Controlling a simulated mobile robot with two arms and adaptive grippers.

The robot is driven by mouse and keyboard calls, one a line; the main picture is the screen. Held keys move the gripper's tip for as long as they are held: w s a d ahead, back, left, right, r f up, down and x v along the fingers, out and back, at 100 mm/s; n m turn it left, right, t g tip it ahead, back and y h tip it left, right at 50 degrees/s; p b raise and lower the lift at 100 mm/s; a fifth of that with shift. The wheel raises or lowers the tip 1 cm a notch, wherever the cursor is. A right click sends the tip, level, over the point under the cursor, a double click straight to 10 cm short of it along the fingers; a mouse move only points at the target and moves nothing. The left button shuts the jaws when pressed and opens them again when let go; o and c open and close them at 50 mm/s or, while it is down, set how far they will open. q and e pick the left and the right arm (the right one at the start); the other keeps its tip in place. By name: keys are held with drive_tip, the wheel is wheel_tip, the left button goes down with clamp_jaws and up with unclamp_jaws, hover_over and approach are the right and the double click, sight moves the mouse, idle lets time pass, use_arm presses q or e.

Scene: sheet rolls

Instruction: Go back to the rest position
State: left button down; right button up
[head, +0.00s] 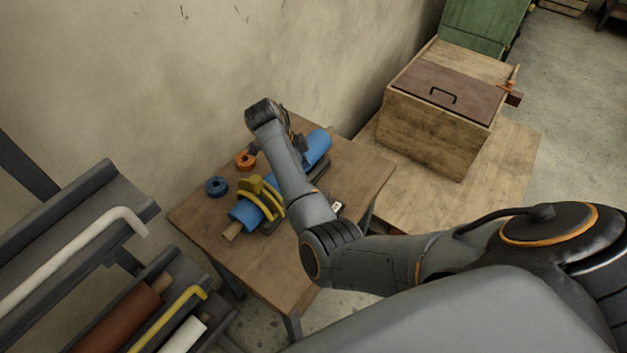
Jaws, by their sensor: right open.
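My right arm reaches in from the right over a small wooden table (265,265). Its right gripper (300,146) is small and dark, partly hidden behind my forearm, close to the far part of a blue roll (317,146). It is open; whether it touches the roll cannot be made out. The roll lies in a dark cradle on the table, its middle hidden by my forearm. A yellow clamp (262,198) sits around its near part. My left gripper is not in view.
A blue ring (216,186) and an orange ring (245,160) lie left of the roll. A rack (75,225) with several rolls stands at lower left. A lidded wooden crate (432,133) stands on a wooden sheet at right. The wall is close behind the table.

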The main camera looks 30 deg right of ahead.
drive_tip(key=shift+v, duration=1)
